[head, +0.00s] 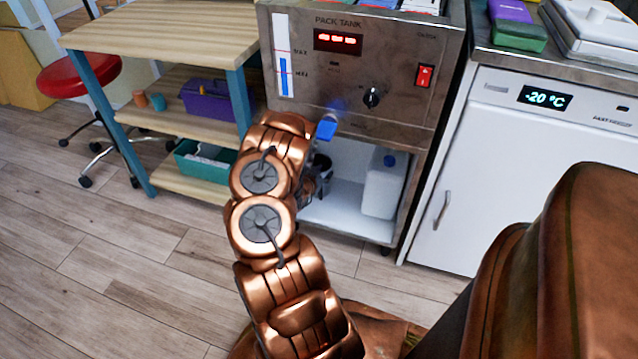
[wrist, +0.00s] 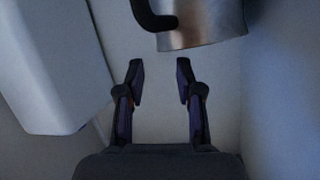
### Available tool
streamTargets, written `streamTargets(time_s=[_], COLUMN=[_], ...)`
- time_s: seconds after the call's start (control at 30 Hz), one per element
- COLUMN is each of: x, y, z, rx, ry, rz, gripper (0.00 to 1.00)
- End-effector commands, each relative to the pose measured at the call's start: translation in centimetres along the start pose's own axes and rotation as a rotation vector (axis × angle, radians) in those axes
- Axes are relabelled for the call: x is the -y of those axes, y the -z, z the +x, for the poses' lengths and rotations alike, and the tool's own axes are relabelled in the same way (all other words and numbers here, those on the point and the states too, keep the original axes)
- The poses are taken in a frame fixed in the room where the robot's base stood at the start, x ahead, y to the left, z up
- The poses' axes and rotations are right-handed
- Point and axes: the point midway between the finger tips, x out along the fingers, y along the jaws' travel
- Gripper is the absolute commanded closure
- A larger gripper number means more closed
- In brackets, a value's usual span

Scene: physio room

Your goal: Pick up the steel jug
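The steel jug (wrist: 208,24) is at the top of the wrist view, with its black curved handle to the left. Only its lower part shows there. In the head view it is largely hidden behind my arm, on the white lower shelf under the pack tank. My gripper (wrist: 160,75) is open in the wrist view, its two dark fingertips apart with nothing between them. The fingertips are just short of the jug and its handle, with no clear contact.
A white canister (head: 385,184) with a blue cap stands on the lower shelf (head: 340,205); a large white shape fills the left of the wrist view. The pack tank (head: 400,50) is above. A wooden shelf unit (head: 165,35) is left, a freezer (head: 500,170) right.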

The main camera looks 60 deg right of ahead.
Motion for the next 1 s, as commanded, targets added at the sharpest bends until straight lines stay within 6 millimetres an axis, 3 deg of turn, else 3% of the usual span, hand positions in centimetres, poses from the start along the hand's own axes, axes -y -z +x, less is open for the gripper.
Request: streamTargets(time_s=[0.27,0.6,0.87,1.0], x=[0.0,-0.1,0.0,0.0], y=[0.0,-0.1,0.0,0.0], z=[1.7,5.5,5.7,5.7], rx=[-0.003,-0.003,0.001,0.001], ry=[0.0,0.0,0.0,0.0], rz=[-0.001,-0.002,-0.001,-0.001], gripper=[0.64,0.64,0.64,0.76])
